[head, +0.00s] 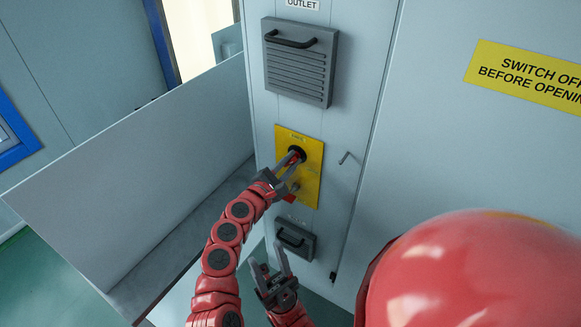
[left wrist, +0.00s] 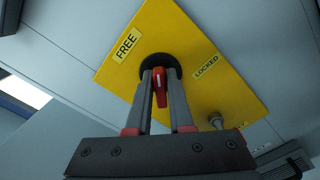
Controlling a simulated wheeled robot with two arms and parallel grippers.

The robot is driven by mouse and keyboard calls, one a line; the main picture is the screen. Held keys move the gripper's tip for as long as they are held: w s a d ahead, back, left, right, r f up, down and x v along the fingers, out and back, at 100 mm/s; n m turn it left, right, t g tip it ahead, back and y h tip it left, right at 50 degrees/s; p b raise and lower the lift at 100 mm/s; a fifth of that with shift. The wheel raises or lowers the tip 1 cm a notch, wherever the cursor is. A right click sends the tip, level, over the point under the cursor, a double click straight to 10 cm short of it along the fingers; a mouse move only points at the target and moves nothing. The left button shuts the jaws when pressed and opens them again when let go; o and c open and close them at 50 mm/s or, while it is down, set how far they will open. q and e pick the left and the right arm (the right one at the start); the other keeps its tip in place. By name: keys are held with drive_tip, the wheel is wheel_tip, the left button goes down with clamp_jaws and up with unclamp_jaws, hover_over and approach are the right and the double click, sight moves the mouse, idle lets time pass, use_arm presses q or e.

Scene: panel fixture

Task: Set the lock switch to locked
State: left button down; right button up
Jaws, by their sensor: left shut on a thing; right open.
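The lock switch (left wrist: 161,92) is a red knob on a round black base, on a yellow plate (head: 312,178) on the cabinet front. In the left wrist view the plate carries a FREE label (left wrist: 127,47) at upper left and a LOCKED label (left wrist: 206,66) at right. The knob points roughly up in that view, between the two labels; its exact setting is hard to tell. My left gripper (head: 296,157) is shut on the knob, one finger on each side; its fingers also show in the left wrist view (left wrist: 161,75). My right gripper (head: 266,255) is open and empty, lower down.
A small metal fitting (left wrist: 216,121) sticks out low on the plate. A grey louvred cover (head: 300,65) with a black handle sits above, a smaller handled cover (head: 295,240) below. A grey panel (head: 140,170) stands at left.

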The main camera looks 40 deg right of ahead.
use_arm(q)
drive_tip(key=m+b, duration=0.1)
drive_tip(key=m, duration=0.1)
drive_tip(key=m+b, duration=0.1)
drive_tip(key=b, duration=0.1)
drive_tip(key=m+b, duration=0.2)
drive_tip(key=shift+f+m, duration=0.3)
drive_tip(key=shift+f, duration=0.05)
drive_tip(key=shift+s+m+b, duration=0.1)
drive_tip(key=shift+m+b, duration=1.65)
drive_tip(key=shift+m, duration=0.15)
drive_tip(key=c, duration=0.9)
unclamp_jaws()
drive_tip(key=shift+r, duration=0.1)
drive_tip(key=shift+s+a+r, duration=0.1)
drive_tip(key=shift+s+a, duration=0.2)
drive_tip(key=shift+a, duration=0.35)
drive_tip(key=b+v, duration=0.3)
drive_tip(key=v, duration=1.3)
drive_tip(key=shift+w, duration=0.1)
